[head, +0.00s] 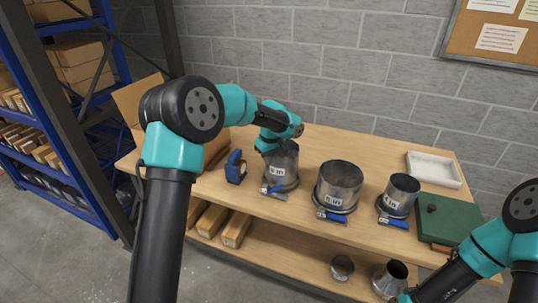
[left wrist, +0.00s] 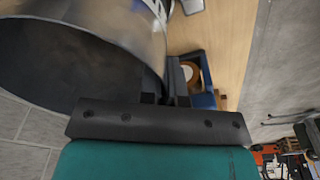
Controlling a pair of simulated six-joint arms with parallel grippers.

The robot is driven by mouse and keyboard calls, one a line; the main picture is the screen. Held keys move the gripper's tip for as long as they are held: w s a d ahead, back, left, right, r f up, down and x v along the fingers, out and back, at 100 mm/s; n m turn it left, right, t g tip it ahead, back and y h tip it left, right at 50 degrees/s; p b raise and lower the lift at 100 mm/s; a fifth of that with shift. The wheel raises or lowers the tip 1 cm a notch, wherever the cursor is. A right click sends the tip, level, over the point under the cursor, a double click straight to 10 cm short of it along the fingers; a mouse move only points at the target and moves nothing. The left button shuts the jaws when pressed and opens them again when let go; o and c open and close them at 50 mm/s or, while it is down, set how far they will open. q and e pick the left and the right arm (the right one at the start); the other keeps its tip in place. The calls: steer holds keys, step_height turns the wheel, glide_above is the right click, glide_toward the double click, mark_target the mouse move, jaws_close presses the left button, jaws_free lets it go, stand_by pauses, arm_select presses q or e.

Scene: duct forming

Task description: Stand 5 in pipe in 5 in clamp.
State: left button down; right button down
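The 5 in pipe (head: 284,158), a grey metal cylinder with a "5 in" label, stands upright on the bench at the left of three pipes. A clamp with a blue lever (head: 273,189) is around its base; how deep the pipe sits in it is hard to tell. My left gripper (head: 277,146) is at the pipe's top rim. In the left wrist view the pipe (left wrist: 75,55) fills the upper left, and my left fingers (left wrist: 166,98) straddle its wall at the rim, appearing shut on it. My right arm enters at lower right; its fingers are outside the frame.
A wider pipe (head: 340,180) and a narrower pipe (head: 403,187) stand in clamps to the right. A blue tape dispenser (head: 235,167) is close on the left. A white tray (head: 434,169) and green case (head: 448,219) lie at right. Metal fittings (head: 389,279) sit on the lower shelf.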

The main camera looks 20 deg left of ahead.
arm_select(q)
steer(key=shift+f, duration=1.35)
steer(key=c, duration=1.2)
jaws_free()
steer(key=shift+c, duration=0.2)
step_height(320, 180, up, 17)
steer(key=s+d, duration=0.1)
steer(key=shift+d+r, duration=0.15)
steer(key=shift+d, duration=0.05)
steer(key=shift+s, duration=0.15)
